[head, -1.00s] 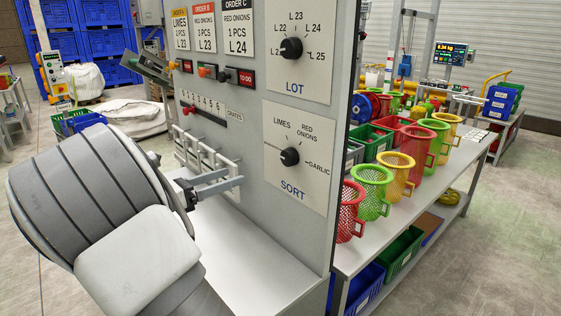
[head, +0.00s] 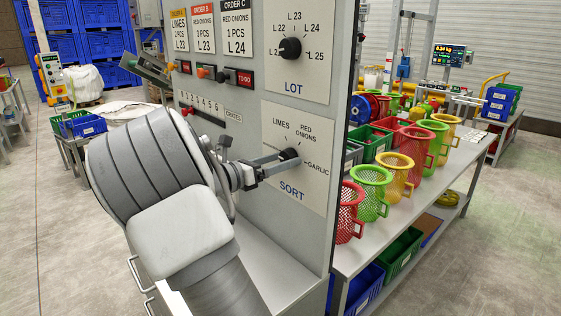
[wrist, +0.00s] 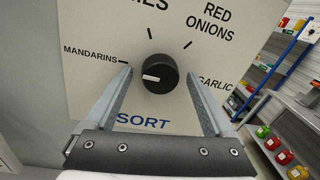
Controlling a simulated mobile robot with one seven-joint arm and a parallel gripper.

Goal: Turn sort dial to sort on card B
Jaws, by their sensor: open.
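The SORT dial is a round black knob (wrist: 160,73) on a pale plate (wrist: 95,100) marked MANDARINS, LIMES, RED ONIONS and GARLIC. Its white mark points left, towards the MANDARINS side. In the head view the knob (head: 289,155) is partly covered by my fingers. My gripper (wrist: 158,78) is open, with one finger on each side of the knob and a visible gap at both sides. In the head view my gripper (head: 279,160) reaches the panel from the left. Card B (head: 203,26) reads red onions, 3 pcs, L 23.
The LOT dial (head: 290,48) is above on the same grey panel (head: 245,120).

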